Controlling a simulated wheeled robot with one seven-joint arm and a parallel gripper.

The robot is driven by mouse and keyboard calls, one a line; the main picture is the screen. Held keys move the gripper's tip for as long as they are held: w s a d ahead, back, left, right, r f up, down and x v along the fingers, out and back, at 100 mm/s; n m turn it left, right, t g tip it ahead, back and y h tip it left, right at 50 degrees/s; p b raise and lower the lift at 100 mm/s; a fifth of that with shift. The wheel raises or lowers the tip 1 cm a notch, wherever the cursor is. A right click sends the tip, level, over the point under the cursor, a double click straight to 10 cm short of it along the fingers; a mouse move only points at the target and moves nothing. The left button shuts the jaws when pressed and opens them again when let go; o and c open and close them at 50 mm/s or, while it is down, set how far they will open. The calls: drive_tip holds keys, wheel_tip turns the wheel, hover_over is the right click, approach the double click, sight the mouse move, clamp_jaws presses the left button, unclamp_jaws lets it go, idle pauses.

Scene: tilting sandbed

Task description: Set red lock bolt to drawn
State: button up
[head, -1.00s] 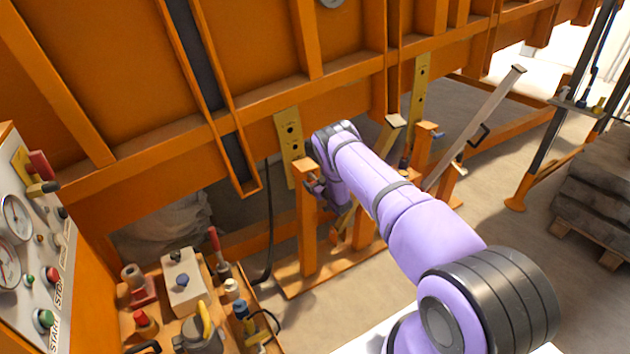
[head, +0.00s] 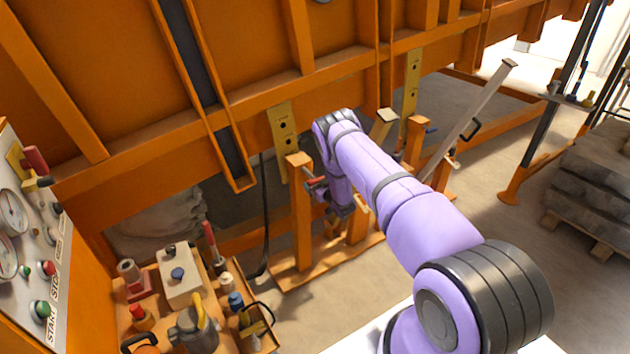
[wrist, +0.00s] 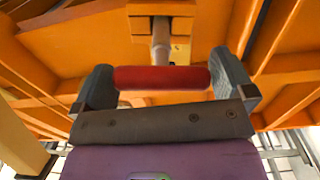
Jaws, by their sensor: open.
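The red lock bolt handle (wrist: 162,79) is a red cylinder lying crosswise on a metal rod. The rod runs into an orange bracket (wrist: 160,10) in the wrist view. My gripper (wrist: 166,88) is open, with one grey finger on each side of the handle's ends. A gap shows beside the right finger; whether the left finger touches the handle I cannot tell. In the head view the red handle (head: 316,183) shows small at the orange post (head: 300,215), and my gripper (head: 342,207) is just right of it, partly hidden by my own wrist.
The orange bed frame (head: 270,110) with perforated yellow plates (head: 284,130) stands behind and above the post. A slanted metal lever (head: 470,120) stands to the right. A control panel (head: 35,240) and a tool-covered bench (head: 190,300) are at the left.

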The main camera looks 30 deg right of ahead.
drive_tip(key=s, duration=0.8)
drive_tip(key=shift+s+d, duration=0.15)
drive_tip(key=shift+s, duration=0.2)
